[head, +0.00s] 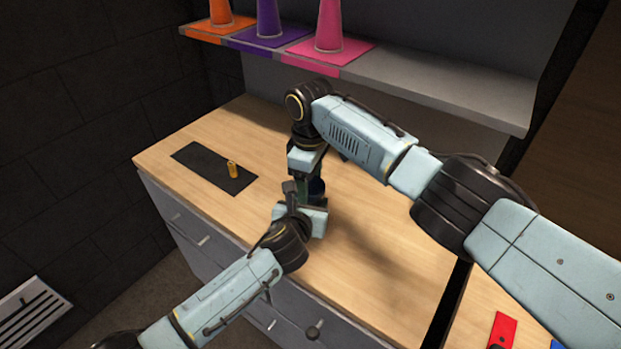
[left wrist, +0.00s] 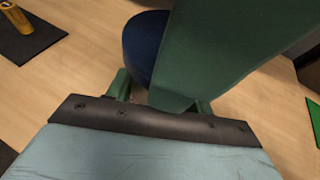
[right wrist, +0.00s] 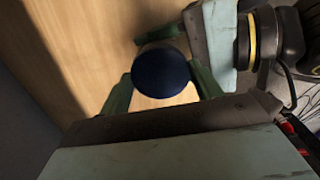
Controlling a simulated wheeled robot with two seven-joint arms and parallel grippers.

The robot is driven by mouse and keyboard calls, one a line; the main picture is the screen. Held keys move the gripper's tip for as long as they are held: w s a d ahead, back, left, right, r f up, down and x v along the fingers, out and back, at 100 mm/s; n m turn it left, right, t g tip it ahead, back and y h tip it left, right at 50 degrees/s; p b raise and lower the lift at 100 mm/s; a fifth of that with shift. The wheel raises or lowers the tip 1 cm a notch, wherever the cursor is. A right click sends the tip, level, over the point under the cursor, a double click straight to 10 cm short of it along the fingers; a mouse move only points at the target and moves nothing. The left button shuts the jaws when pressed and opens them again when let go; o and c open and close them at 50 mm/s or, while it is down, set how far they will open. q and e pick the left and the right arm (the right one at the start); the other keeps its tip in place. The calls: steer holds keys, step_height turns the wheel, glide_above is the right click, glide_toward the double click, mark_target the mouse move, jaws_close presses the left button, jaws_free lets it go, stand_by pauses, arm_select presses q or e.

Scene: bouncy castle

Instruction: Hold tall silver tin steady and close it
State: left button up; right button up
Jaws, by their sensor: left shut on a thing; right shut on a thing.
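A dark blue round thing, seemingly the tin's lid, stands between my grippers in the head view (head: 317,187). Its flat round top faces the right wrist camera (right wrist: 162,72); in the left wrist view its side (left wrist: 143,45) is partly covered by a green finger. No silver shows; the tin's body is hidden behind fingers. My right gripper (right wrist: 160,85) reaches down from above, its green fingers shut on either side of the blue top. My left gripper (left wrist: 160,97) comes in low from the front and is shut at the tin, its grasp mostly hidden.
A small gold cylinder (head: 232,169) stands on a black mat (head: 205,165) to the left on the wooden counter (head: 360,250). Orange, purple (head: 268,20) and pink cones stand on a shelf (head: 450,95) behind. A red piece (head: 502,330) lies at the front right. Counter between mat and grippers is clear.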

steer(key=shift+d+f, duration=0.2)
steer(key=shift+f, duration=0.4)
steer(key=shift+r, duration=0.25)
steer(key=shift+s+r, duration=0.25)
steer(key=shift+r, duration=0.05)
stand_by(0.5)
steer(key=shift+w+a, duration=0.1)
steer(key=shift+a, duration=0.1)
stand_by(0.5)
steer(key=shift+w+d+f, duration=0.15)
steer(key=shift+d+f, duration=0.05)
steer(key=shift+f, duration=0.45)
stand_by(0.4)
steer(key=shift+a+r, duration=0.1)
steer(key=shift+r, duration=0.2)
